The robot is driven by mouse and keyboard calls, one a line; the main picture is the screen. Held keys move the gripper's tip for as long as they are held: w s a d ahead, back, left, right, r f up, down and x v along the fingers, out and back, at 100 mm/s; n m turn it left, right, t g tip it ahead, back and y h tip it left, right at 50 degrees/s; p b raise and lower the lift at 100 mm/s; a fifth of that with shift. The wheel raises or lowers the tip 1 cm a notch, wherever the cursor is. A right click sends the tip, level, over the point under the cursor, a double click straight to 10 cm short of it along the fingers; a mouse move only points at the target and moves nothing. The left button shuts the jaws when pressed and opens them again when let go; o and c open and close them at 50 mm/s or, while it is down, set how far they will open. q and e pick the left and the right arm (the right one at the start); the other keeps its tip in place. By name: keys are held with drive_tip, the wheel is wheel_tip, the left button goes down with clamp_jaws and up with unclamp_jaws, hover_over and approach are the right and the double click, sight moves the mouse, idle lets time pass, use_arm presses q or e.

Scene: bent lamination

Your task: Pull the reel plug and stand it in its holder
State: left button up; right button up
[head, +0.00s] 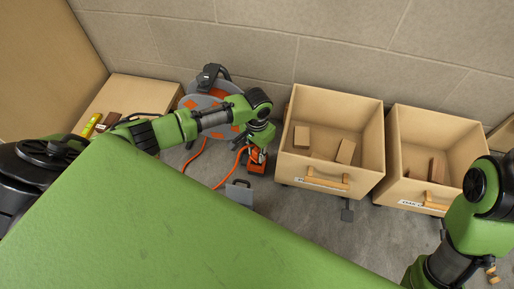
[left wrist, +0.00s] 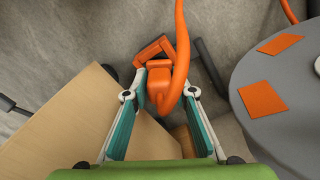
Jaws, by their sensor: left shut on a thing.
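My left gripper (head: 258,153) reaches down to the floor between the reel and the nearer wooden crate. In the left wrist view its teal-padded fingers (left wrist: 159,94) are shut on the orange plug (left wrist: 158,78). A thick orange cable (left wrist: 183,40) rises from the plug. An orange box-like piece with a dark inside (left wrist: 153,48) sits just beyond the plug; whether they touch is unclear. The grey cable reel (head: 196,101) with orange patches stands by the wall, partly behind my arm. I cannot tell which thing is the holder.
A wooden crate (head: 374,150) with blocks stands close to the right of my left gripper, and a second crate (head: 396,150) beyond it. A small grey box (head: 240,194) lies on the floor in front. Orange cable (head: 196,165) loops across the floor.

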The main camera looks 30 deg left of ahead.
use_arm(q)
drive_tip(key=shift+f, duration=0.1)
drive_tip(key=shift+f+b, duration=0.35)
drive_tip(key=shift+f, duration=0.5)
drive_tip(key=o, duration=1.1)
drive_tip(key=shift+c, duration=0.2)
wheel_tip(320, 180, up, 12)
drive_tip(key=shift+r, duration=0.1)
